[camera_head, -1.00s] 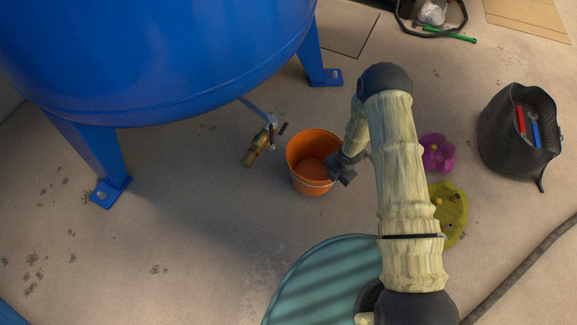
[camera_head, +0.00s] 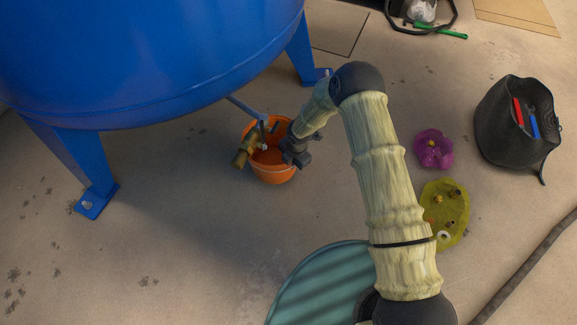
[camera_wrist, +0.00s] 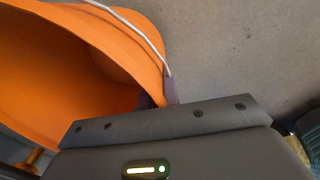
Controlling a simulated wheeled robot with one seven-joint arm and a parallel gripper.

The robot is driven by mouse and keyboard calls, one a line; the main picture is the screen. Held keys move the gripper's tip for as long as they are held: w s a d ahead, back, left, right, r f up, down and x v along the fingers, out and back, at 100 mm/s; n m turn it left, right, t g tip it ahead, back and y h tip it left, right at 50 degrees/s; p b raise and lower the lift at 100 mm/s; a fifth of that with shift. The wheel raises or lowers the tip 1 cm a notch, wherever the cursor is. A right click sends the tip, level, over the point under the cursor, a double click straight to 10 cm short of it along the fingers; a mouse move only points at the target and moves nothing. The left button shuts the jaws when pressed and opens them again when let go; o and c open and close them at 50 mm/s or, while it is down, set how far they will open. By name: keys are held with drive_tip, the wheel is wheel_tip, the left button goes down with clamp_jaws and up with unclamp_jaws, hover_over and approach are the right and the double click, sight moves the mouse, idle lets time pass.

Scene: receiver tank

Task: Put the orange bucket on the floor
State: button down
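The orange bucket (camera_head: 272,172) is below the brass valve (camera_head: 244,151) of the blue tank (camera_head: 150,60) in the head view. The valve overlaps the bucket's left side in the picture. My gripper (camera_head: 300,158) is at the bucket's right rim. In the wrist view the bucket (camera_wrist: 60,70) fills the upper left, with its pale wire handle along the rim. The fingers (camera_wrist: 158,94) stand on both sides of the bucket wall, closed on it. I cannot tell for sure whether the bucket's base touches the floor (camera_head: 210,240).
A tank leg (camera_head: 85,165) stands left of the bucket, another (camera_head: 303,55) behind it. A magenta flower-shaped thing (camera_head: 434,149), a yellow-green mat (camera_head: 446,212) with small parts and a black tool bucket (camera_head: 516,125) are at right. The floor in front of the bucket is clear.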

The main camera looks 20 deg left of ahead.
drive_tip(key=shift+a, duration=0.2)
drive_tip(key=f+b, duration=0.1)
drive_tip(key=a+f+b, duration=0.1)
drive_tip(key=b, duration=0.1)
drive_tip(key=shift+f, duration=0.35)
drive_tip(key=shift+w+f+b, duration=0.1)
drive_tip(key=shift+f+b, duration=0.3)
drive_tip(key=shift+f, duration=0.05)
drive_tip(key=shift+r, duration=0.1)
drive_tip(key=c, duration=2)
unclamp_jaws()
drive_tip(key=shift+c, duration=0.2)
drive_tip(key=o, duration=0.4)
